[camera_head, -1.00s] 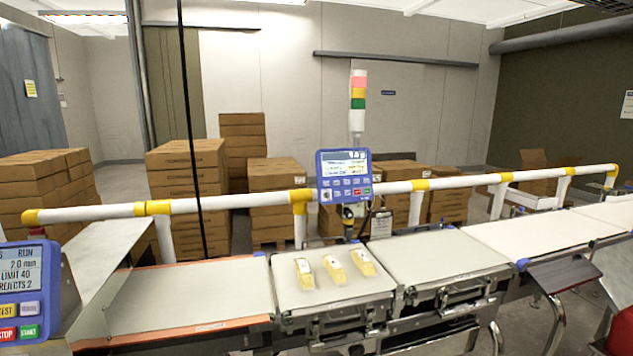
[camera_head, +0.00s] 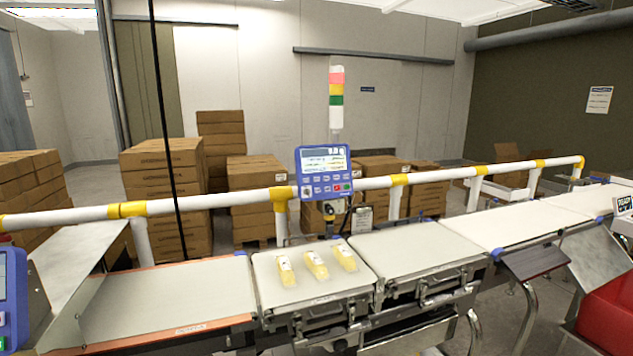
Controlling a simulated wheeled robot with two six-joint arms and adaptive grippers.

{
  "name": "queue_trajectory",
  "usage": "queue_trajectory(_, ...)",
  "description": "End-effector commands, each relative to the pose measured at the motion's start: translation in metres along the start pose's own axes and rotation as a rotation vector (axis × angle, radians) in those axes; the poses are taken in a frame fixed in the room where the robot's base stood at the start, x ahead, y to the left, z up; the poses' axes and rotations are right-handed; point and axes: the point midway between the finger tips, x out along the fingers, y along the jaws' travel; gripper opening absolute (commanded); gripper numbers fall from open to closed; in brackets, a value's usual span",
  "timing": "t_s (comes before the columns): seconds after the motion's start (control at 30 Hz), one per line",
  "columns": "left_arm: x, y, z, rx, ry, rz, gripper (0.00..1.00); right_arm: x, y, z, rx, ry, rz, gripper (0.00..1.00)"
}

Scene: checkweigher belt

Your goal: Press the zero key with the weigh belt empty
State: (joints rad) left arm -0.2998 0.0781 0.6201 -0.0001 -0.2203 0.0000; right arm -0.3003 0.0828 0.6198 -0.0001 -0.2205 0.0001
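The blue weigher control panel (camera_head: 324,173) with a lit screen and rows of keys stands behind the belts, at the white rail. Its key labels are too small to read, so I cannot tell which key is zero. The weigh belt (camera_head: 296,303) below it is not empty: three yellow-and-white packs lie on it, a left pack (camera_head: 286,270), a middle pack (camera_head: 316,265) and a right pack (camera_head: 345,257). I cannot tell whether the belt is running. Neither of my grippers shows in the head view.
A white rail with yellow joints (camera_head: 240,197) runs behind the belts. An infeed belt (camera_head: 170,300) lies left, and empty belts (camera_head: 415,248) continue right. A second blue panel (camera_head: 12,295) is cut off at the left edge. A red object (camera_head: 608,312) stands at lower right. Cartons (camera_head: 165,195) are stacked behind.

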Motion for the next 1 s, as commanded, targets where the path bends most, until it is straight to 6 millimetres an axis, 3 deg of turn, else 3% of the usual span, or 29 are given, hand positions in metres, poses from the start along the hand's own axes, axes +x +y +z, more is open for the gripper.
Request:
queue_trajectory(0.03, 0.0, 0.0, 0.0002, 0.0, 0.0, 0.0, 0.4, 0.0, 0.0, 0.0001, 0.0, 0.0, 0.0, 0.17)
queue_trajectory(0.17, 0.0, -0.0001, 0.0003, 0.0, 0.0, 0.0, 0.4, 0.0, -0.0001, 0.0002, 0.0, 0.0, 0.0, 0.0)
queue_trajectory(1.0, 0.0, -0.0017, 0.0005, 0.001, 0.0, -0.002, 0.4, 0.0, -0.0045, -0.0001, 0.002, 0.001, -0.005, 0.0)
